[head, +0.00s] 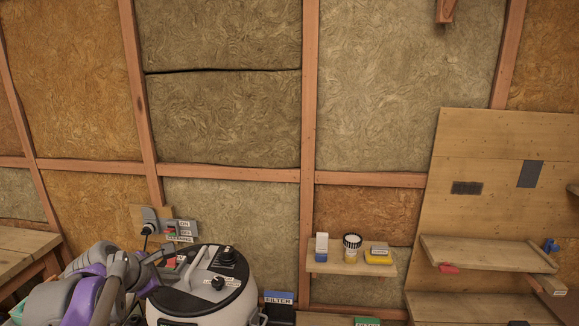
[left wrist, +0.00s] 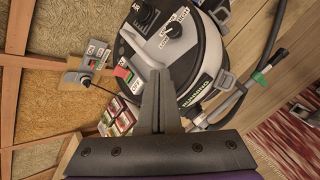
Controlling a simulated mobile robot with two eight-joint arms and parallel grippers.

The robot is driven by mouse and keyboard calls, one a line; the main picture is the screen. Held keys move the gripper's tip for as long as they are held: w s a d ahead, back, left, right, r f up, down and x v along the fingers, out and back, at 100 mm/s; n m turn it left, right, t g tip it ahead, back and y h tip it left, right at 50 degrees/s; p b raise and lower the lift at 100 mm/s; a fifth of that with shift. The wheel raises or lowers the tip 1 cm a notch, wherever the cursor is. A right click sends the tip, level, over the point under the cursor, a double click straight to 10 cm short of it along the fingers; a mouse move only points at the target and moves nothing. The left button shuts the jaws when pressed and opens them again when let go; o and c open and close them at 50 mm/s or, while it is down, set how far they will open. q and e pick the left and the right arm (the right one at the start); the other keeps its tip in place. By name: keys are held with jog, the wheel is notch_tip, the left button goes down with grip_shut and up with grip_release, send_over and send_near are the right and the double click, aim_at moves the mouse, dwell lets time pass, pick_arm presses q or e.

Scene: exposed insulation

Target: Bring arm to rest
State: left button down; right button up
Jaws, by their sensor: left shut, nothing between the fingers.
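My left arm comes in at the lower left of the head view. Its gripper (head: 166,256) is beside the left edge of a round white and black vacuum machine (head: 205,292). In the left wrist view the same gripper (left wrist: 157,84) is shut, with nothing between its fingers. There its fingers overlap the near side of the machine (left wrist: 205,82); I cannot tell whether they touch it. The machine has a grey handle, black knobs and a hose. My right gripper is not in view.
An outlet and switch panel with ON/OFF labels (head: 182,227) is on the wall behind the gripper. A small shelf (head: 340,268) holds small items. A wooden board with shelves (head: 480,250) stands at right. A wooden table (head: 20,245) is at far left.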

pick_arm(q)
jog(key=s+d+f+m+g, duration=0.1)
jog(key=s+d+f+m, duration=0.2)
jog(key=s+f+m, duration=0.4)
jog(key=s+d+f+m+g+y, duration=0.1)
jog(key=s+d+f+m, duration=0.3)
jog(key=s+m, duration=0.5)
jog(key=s+d+f+m+g, duration=0.1)
jog(key=s+d+f+m, duration=0.2)
jog(key=s+f+m, duration=0.6)
jog(key=s, duration=0.2)
jog(key=shift+s+d+f+y, duration=0.3)
jog(key=shift+d, duration=0.1)
